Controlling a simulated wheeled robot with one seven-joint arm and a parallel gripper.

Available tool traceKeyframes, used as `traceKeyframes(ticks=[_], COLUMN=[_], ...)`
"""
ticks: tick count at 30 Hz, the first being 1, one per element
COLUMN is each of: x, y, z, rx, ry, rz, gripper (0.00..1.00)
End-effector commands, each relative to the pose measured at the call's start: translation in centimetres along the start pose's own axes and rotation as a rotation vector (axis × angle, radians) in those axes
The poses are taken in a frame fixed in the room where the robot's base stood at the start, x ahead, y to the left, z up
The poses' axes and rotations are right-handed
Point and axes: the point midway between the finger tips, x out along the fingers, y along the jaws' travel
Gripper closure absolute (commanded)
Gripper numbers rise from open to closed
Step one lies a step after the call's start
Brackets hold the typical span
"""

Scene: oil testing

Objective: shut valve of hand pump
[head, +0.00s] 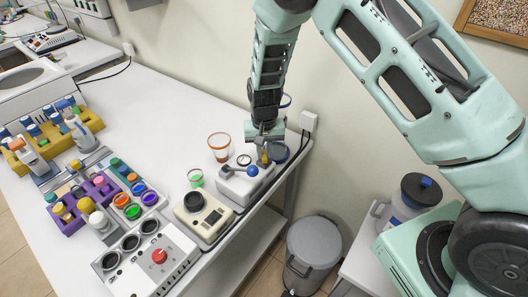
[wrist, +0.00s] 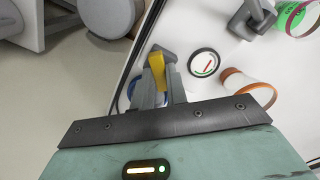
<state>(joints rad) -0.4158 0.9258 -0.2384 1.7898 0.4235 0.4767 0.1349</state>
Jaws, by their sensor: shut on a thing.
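The hand pump (head: 236,190) is a pale box near the table's right edge, with a blue ball knob (head: 252,171) on it. Its round gauge (head: 243,160) also shows in the wrist view (wrist: 204,63), with a red needle. The yellow valve handle (wrist: 157,70) is beside the gauge; a small part of it shows in the head view (head: 265,157). My gripper (head: 265,143) points down over the pump. Its fingers (wrist: 160,80) are shut on the yellow valve handle, which stays partly hidden between them.
A beige device (head: 203,220) is in front. A blue round object (head: 278,151) lies behind the gripper. A grey bin (head: 314,250) stands on the floor.

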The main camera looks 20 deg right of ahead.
Motion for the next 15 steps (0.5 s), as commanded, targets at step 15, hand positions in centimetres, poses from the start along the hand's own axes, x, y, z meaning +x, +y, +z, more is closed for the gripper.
traceKeyframes(ticks=[15], x=[-0.10], y=[-0.03], z=[-0.03], rx=[0.473], ry=[0.001], rz=[-0.001], gripper=[1.00])
